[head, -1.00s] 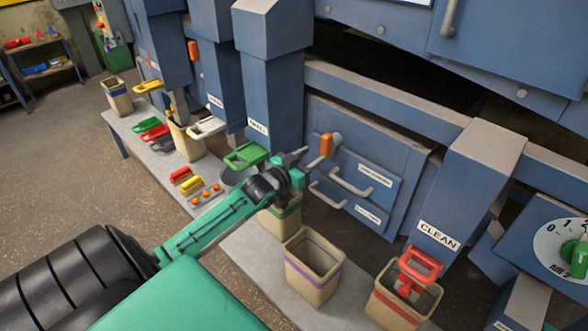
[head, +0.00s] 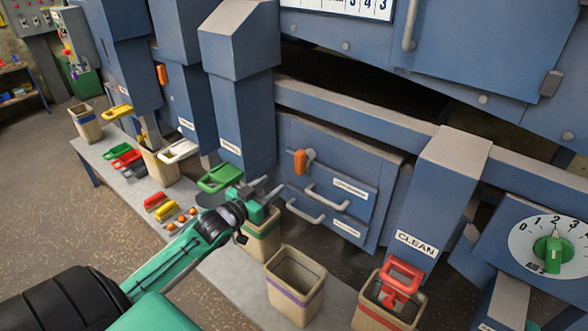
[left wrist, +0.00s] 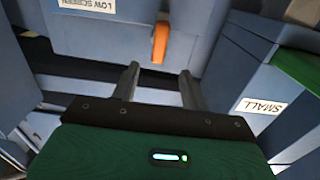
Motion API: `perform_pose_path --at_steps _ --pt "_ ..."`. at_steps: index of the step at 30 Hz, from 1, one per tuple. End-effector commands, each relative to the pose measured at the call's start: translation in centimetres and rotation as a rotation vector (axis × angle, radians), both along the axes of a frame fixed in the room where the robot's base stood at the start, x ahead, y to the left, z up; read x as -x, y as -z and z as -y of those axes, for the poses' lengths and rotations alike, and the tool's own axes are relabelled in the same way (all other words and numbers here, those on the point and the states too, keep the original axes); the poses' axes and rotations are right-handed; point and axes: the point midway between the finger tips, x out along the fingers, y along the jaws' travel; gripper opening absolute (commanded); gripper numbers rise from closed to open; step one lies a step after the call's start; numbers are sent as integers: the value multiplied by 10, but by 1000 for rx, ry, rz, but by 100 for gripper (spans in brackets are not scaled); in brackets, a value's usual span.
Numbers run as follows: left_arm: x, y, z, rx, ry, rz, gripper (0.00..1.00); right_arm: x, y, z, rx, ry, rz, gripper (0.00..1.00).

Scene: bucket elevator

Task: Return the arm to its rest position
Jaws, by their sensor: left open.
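My left arm (head: 185,250) reaches in from the lower left of the head view. Its gripper (head: 268,192) is open and empty, in front of the blue machine, beside the green slide handle and above a bucket. In the left wrist view the two fingers (left wrist: 158,88) are apart with nothing between them. An orange handle (left wrist: 160,42) lies beyond the fingers, apart from them; it also shows in the head view (head: 300,162). My right gripper is not in view.
The green slide handle (head: 220,178) is close to my gripper. A purple-banded bucket (head: 296,293) and a bucket under the CLEAN chute (head: 420,215) stand to the right. Drawer handles (head: 327,197) stick out of the machine. Floor (head: 60,210) at the left is open.

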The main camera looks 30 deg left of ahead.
Motion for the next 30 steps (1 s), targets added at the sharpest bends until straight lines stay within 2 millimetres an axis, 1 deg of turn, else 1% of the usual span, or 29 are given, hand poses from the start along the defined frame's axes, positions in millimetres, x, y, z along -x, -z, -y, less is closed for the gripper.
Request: perform_pose_path --at_steps 5,8,11,13,14,15,17,18,20,21,23,24,27,30 --pt "0 0 0 0 0 0 45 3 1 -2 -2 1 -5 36" --pt "3 6 5 -2 0 -21 45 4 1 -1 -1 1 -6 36" --pt "13 26 21 -10 -5 -98 45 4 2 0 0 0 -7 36" --pt "26 49 40 -20 -7 -189 45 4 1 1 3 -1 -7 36" --pt "34 59 49 -28 -9 -235 45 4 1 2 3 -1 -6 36" --pt "45 73 62 -36 -10 -301 45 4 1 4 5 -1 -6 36" --pt "64 92 81 -53 -10 -400 45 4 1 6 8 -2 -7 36" --pt "78 104 93 -64 -10 -466 45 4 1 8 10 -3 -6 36" --pt "100 118 111 -80 -9 -562 45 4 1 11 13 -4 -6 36" --pt "115 127 122 -91 -6 -627 45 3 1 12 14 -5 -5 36" --pt "139 136 137 -106 -2 -720 45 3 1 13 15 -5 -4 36" --pt "154 142 147 -115 1 -778 45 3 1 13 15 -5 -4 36" --pt "187 149 164 -134 9 -902 45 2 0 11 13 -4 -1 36" --pt "214 152 177 -147 16 -999 45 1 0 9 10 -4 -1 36"
